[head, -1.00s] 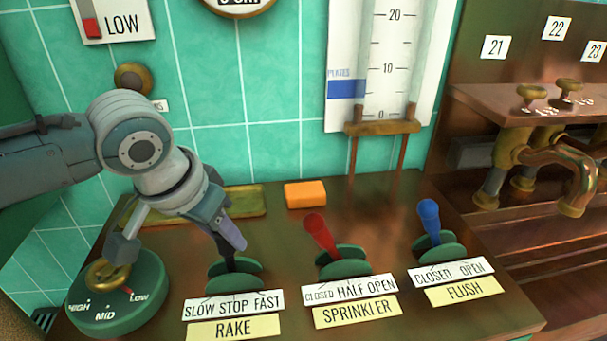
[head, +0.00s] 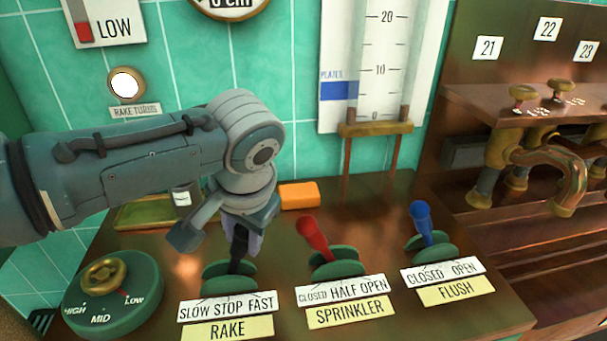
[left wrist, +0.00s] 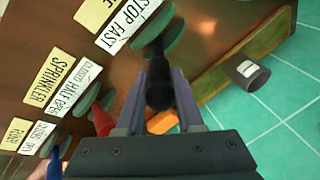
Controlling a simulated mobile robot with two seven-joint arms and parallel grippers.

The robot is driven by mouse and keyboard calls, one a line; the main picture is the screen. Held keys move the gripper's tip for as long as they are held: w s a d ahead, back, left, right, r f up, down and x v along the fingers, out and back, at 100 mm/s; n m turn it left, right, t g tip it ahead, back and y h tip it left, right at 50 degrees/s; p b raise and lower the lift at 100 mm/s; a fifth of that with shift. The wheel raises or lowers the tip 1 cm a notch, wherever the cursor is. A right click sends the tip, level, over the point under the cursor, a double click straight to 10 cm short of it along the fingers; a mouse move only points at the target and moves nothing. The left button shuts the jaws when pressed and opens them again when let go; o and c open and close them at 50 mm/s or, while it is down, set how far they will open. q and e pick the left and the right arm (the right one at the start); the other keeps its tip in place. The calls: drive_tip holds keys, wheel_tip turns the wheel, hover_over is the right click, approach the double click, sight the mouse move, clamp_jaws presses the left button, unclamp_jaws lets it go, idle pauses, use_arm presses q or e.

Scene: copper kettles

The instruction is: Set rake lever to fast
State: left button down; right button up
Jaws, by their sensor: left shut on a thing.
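The rake lever is black (head: 238,250) and rises from a green slotted mount (head: 229,277) above the SLOW STOP FAST label (head: 228,306). It leans slightly right of upright, toward the FAST side. My left gripper (head: 246,232) is shut on the lever's upper part, and the arm partly hides the grip in the head view. In the left wrist view, the lever's black knob (left wrist: 159,92) sits between the two fingers (left wrist: 158,105). My right gripper is not in view.
A red sprinkler lever (head: 313,240) and a blue flush lever (head: 422,220) stand to the right. A green dial (head: 115,295) is at the left. An orange block (head: 299,195) lies behind. The round lamp above RAKE TURNS (head: 126,84) glows white.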

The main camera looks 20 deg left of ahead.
use_arm(q)
drive_tip(key=shift+w+d+f+b, duration=0.2)
drive_tip(key=shift+d+f+b, duration=0.15)
drive_tip(key=shift+f+b, duration=0.1)
drive_tip(key=shift+d+g+y, duration=0.1)
drive_tip(key=shift+g+y, duration=0.3)
drive_tip(key=shift+y, duration=0.1)
drive_tip(key=shift+r, duration=0.1)
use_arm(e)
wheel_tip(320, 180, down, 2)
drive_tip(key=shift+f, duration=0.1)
use_arm(q)
drive_tip(key=c, duration=0.6)
unclamp_jaws()
drive_tip(key=shift+w, duration=0.1)
drive_tip(key=shift+o, duration=0.2)
drive_tip(key=shift+r, duration=0.1)
drive_tip(key=shift+d+r, duration=0.15)
drive_tip(key=shift+r, duration=0.2)
drive_tip(key=p+v, duration=0.2)
drive_tip(key=v, duration=0.7)
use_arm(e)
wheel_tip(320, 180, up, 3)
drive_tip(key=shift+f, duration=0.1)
